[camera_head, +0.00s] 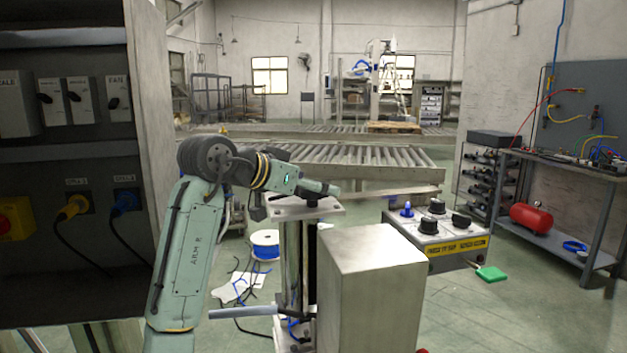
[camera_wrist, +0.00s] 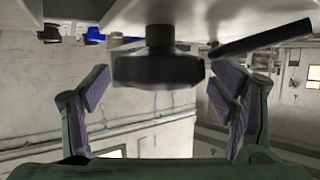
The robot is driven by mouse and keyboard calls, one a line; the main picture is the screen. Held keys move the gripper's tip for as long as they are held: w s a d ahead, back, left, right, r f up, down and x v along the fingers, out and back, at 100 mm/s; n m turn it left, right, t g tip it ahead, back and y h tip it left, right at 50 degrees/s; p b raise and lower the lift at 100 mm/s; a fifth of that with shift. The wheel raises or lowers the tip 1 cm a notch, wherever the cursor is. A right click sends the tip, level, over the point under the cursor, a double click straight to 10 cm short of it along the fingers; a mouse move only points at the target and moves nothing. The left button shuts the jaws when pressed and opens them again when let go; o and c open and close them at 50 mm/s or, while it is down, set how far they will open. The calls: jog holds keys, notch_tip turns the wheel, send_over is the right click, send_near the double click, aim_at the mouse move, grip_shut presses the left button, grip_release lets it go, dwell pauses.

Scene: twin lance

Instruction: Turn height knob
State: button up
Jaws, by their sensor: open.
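A dark knob (camera_head: 312,200) stands on the pale top plate (camera_head: 290,211) of a post-like stand. In the wrist view, which is upside down, a black round knob (camera_wrist: 160,70) sits against the pale plate (camera_wrist: 110,15). My gripper (camera_head: 328,189) is at the top of the stand, by the knob. In the wrist view my gripper (camera_wrist: 160,97) is open, one finger on each side of the knob, with a gap on both sides. No label on the knob can be read.
A pale box (camera_head: 370,250) stands in front of the stand. A control box (camera_head: 455,245) with several black knobs and a blue one is to its right. A dark cabinet (camera_head: 70,150) is at the left. Cables and a spool (camera_head: 265,245) lie on the floor behind.

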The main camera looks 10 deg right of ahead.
jog(key=shift+w+d+f, duration=0.15)
jog(key=shift+d, duration=0.1)
jog(key=shift+c, duration=0.4)
jog(key=c, duration=1.1)
